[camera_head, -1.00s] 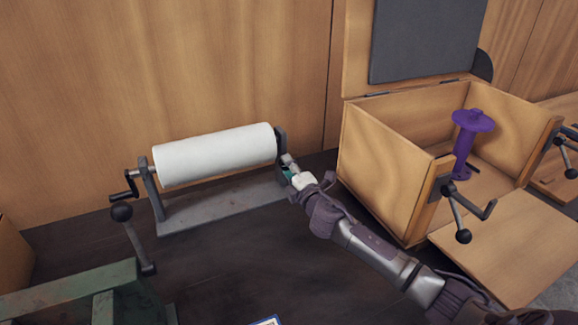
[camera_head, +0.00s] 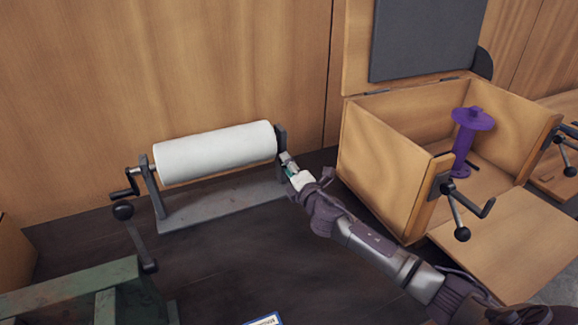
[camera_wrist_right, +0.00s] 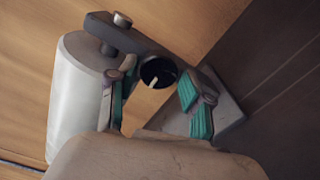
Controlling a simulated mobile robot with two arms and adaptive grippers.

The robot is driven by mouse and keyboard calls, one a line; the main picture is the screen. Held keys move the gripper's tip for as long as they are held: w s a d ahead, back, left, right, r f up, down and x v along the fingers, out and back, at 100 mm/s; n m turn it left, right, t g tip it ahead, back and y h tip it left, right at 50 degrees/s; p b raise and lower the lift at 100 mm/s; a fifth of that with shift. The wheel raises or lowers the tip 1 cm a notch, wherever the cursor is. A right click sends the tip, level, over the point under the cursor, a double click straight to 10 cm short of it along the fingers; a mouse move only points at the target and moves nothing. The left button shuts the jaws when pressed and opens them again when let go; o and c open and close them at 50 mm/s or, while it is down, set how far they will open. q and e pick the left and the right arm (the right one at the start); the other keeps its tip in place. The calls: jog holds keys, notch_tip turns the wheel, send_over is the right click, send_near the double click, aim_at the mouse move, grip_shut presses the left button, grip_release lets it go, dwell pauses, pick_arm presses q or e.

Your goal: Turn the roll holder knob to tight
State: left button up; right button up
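The roll holder (camera_head: 222,206) stands against the wooden wall with a white roll (camera_head: 215,150) on its bar. In the right wrist view, its round black knob (camera_wrist_right: 160,72) with a short white mark sits on the dark end upright (camera_wrist_right: 142,42). The mark lies toward the knob's lower left in that picture. My right gripper (camera_head: 288,160) is at the holder's right end. In the right wrist view, its teal-padded fingers (camera_wrist_right: 157,78) are apart, one on each side of the knob, with a gap visible at the left. Contact is unclear. My left gripper is not in view.
An open wooden box (camera_head: 385,173) with a purple spool (camera_head: 465,140) inside stands right of my right arm. A green metal frame (camera_head: 75,285) and a ball-ended lever (camera_head: 135,238) are at lower left. The dark bench (camera_head: 235,260) before the holder is mostly clear.

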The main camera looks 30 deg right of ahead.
jog(key=shift+o, duration=0.6)
jog(key=shift+s, duration=0.1)
jog(key=s, duration=1.1)
jog(key=shift+s+a, duration=0.3)
jog(key=shift+s, duration=0.1)
